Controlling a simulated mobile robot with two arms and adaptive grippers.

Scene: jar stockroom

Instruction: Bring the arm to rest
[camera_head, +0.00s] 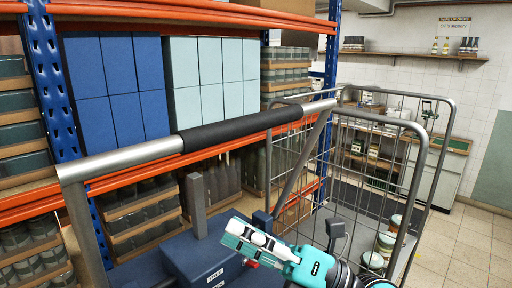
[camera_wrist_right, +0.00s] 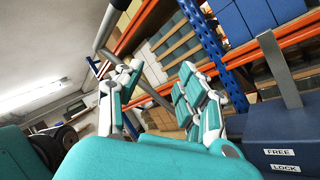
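My right gripper (camera_head: 238,234) is teal and white and reaches in from the bottom right of the head view. It is above and beside a dark blue housing. In the right wrist view my right gripper (camera_wrist_right: 160,68) has its two fingers spread apart with nothing between them. It holds nothing and appears clear of the shelves behind it. My left gripper is in neither view.
A grey bar with a black grip (camera_head: 250,125) crosses the foreground. The blue housing (camera_wrist_right: 284,135) carries FREE and LOCK labels. A wire cage trolley (camera_head: 375,165) with jars (camera_head: 385,241) stands right. Shelving with orange beams (camera_head: 40,200) fills the left. Floor is clear at far right.

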